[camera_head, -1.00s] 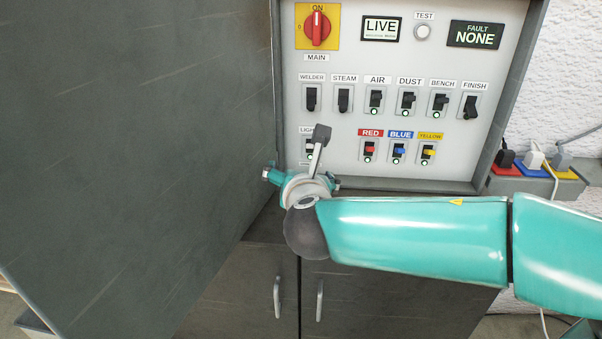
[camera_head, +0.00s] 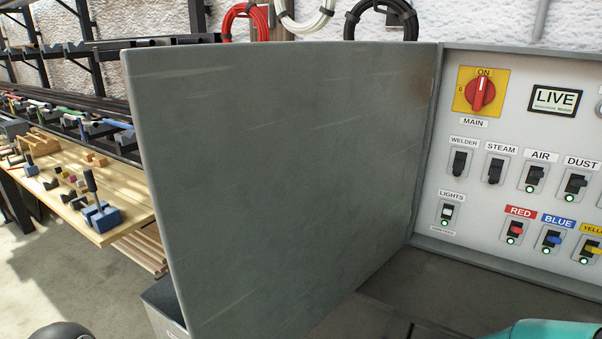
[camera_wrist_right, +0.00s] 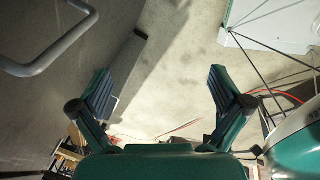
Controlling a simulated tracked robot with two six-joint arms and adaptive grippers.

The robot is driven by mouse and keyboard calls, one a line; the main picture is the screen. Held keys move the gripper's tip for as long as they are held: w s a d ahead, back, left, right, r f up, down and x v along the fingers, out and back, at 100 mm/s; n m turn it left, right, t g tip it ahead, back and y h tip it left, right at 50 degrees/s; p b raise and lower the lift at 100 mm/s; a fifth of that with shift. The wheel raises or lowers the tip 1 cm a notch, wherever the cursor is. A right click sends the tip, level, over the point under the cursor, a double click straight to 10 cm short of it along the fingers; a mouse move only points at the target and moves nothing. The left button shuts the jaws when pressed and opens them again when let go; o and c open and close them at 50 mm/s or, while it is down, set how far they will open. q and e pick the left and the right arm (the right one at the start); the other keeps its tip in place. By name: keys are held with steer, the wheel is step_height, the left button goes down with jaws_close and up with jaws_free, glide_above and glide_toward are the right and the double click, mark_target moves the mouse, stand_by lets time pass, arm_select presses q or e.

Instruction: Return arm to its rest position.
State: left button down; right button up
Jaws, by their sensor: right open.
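My right gripper (camera_wrist_right: 160,95) shows in the right wrist view with its two fingers spread wide and nothing between them. Grey floor lies beyond the fingers. In the head view only a teal piece of my right arm (camera_head: 548,331) shows at the bottom right edge; its gripper is out of that view. My left gripper is not in view.
An open grey cabinet door (camera_head: 285,180) stands left of the switch panel (camera_head: 470,230). The red main switch (camera_head: 480,92) is at ON. A wooden workbench (camera_head: 110,225) with small parts stands at the left. A grey handle (camera_wrist_right: 50,50) is close in the wrist view.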

steer(key=s+a+f+m+g+y, duration=0.2)
steer(key=s+f+m, duration=1)
steer(key=m, duration=0.7)
step_height(320, 180, down, 4)
steer(key=shift+s+r+m, duration=0.25)
steer(key=shift+s+m, duration=0.05)
steer(key=shift+s, duration=0.1)
